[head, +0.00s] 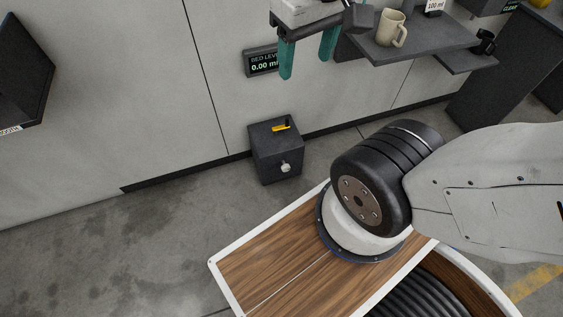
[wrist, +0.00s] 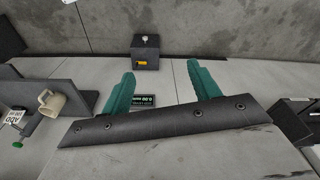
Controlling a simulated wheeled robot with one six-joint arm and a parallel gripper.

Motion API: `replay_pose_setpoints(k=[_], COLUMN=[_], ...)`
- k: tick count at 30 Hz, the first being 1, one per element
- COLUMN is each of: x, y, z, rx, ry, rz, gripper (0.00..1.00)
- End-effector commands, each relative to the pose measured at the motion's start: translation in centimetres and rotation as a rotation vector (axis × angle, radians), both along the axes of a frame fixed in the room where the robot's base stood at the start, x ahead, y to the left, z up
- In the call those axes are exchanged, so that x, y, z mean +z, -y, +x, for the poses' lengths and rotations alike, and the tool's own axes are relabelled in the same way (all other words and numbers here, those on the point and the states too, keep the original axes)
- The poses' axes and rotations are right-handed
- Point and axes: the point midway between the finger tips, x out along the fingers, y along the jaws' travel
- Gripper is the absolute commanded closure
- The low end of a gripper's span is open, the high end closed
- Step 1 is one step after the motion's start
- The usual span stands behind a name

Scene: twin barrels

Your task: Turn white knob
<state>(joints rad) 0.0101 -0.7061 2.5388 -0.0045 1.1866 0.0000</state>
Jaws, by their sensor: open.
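The white knob (head: 285,167) is on the front face of a dark grey box on the floor against the wall. It also shows, small, at the top of the wrist view (wrist: 144,39). The box (head: 266,158) has a black and yellow lever (head: 282,126) on its top. My gripper (head: 305,68) has two teal fingers, spread apart with nothing between them. It is high above the box and well apart from the knob. In the wrist view the fingers (wrist: 160,84) point toward the wall, with the box (wrist: 145,57) beyond them.
A display (head: 263,62) is on the wall behind my gripper. A grey shelf (head: 415,52) with a beige mug (head: 391,28) is to the right of the gripper. A dark panel (head: 22,75) is on the left wall. The concrete floor left of the box is clear.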

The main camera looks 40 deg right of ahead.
Motion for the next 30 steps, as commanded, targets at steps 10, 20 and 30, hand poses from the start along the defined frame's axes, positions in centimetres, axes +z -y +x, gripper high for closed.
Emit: replay_pose_setpoints(k=[10,20,30], x=[-4.0,-14.4,-31.0], y=[2.3,6.6,11.8], z=[14.1,27.0,35.2], rx=[-0.049,-0.099,-0.149], ry=[0.034,0.083,0.133], rz=[-0.010,-0.022,-0.029], gripper=[0.39,0.39,0.39])
